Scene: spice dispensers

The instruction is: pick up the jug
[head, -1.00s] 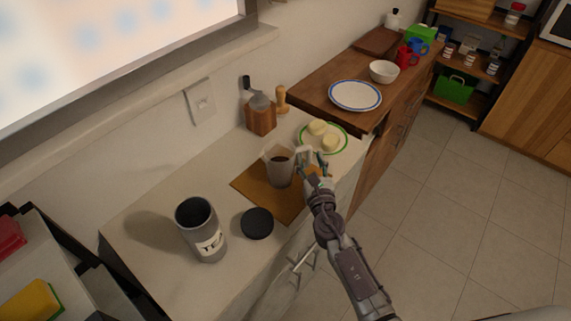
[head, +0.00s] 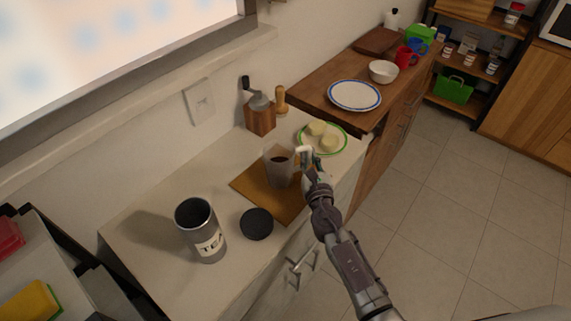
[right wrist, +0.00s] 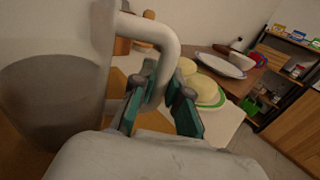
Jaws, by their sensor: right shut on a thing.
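The jug (head: 281,172) is a pale, translucent vessel with dark content and a white handle. It stands about upright over the brown board on the counter; I cannot tell whether its base is clear of the board. My right gripper (head: 307,162) is at the handle on the jug's right side. In the right wrist view the jug (right wrist: 55,85) fills the left, and its curved handle passes between the teal-padded fingers of my right gripper (right wrist: 168,75), which are shut on it. My left gripper is not in view.
A tea canister (head: 205,235) and a round black lid (head: 257,224) stand to the left. A grinder (head: 260,117) and a green-rimmed plate (head: 335,148) with pale round pieces are behind. The brown board (head: 250,186) lies under the jug. A wooden cabinet holds a blue-rimmed plate (head: 355,97).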

